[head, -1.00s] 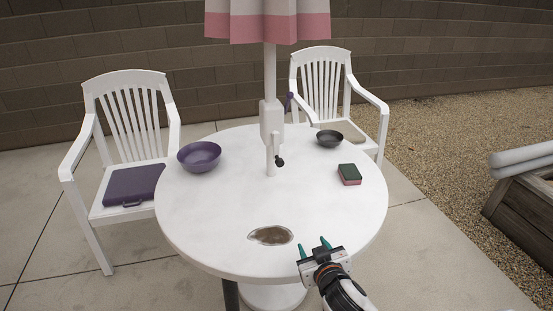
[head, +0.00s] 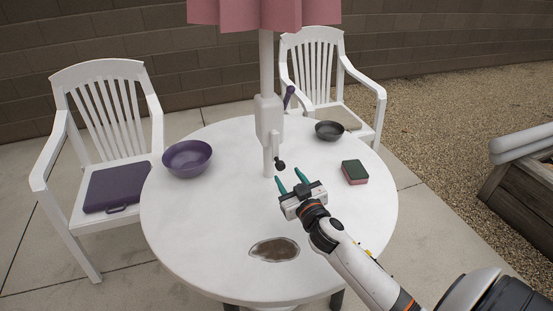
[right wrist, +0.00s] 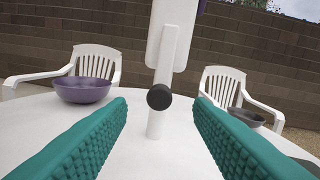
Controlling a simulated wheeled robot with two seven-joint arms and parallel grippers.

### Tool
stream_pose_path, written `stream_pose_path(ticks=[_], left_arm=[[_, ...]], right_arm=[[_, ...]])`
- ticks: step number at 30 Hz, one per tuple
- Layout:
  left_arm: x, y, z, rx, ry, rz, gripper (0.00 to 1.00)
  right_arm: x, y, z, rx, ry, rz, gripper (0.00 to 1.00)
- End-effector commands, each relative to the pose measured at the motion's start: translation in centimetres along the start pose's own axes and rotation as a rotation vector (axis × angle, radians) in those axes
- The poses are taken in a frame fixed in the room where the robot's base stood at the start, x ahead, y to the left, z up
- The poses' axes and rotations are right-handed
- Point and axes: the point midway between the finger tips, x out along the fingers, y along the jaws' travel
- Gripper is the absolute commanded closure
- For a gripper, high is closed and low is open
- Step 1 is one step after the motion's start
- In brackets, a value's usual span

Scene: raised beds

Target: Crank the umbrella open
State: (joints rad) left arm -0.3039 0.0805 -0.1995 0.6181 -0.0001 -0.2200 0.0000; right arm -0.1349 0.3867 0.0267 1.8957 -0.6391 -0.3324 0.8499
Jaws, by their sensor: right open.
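The umbrella's white pole (head: 266,70) rises from the round white table, with its pink canopy (head: 263,12) hanging at the top edge of the head view. A white crank housing (head: 268,118) sits on the pole, and a crank arm with a dark round knob (head: 280,165) hangs low on its right side. My right gripper (head: 290,181), with green fingers, is open and empty just in front of the knob. In the right wrist view the knob (right wrist: 159,97) appears centred between the fingers but beyond their tips. My left gripper is not in view.
White chairs (head: 107,130) stand behind. A small purple item (head: 289,96) is behind the housing.

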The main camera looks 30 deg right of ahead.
Motion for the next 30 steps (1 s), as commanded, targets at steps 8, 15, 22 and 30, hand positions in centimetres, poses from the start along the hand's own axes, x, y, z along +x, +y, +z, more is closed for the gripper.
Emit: stream_pose_path(ticks=[8,15,22,30], left_arm=[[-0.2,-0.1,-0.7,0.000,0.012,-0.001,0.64],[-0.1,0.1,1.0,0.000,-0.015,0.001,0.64],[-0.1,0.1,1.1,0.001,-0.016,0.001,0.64],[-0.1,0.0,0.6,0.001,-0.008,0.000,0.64]], right_arm=[[5.7,-0.1,0.1,-0.002,-0.001,-0.002,0.53],[8.2,0.0,0.0,0.000,0.001,0.000,0.53],[8.6,0.0,-0.1,0.000,0.002,0.000,0.53],[8.6,0.0,-0.1,0.000,0.002,0.000,0.78]])
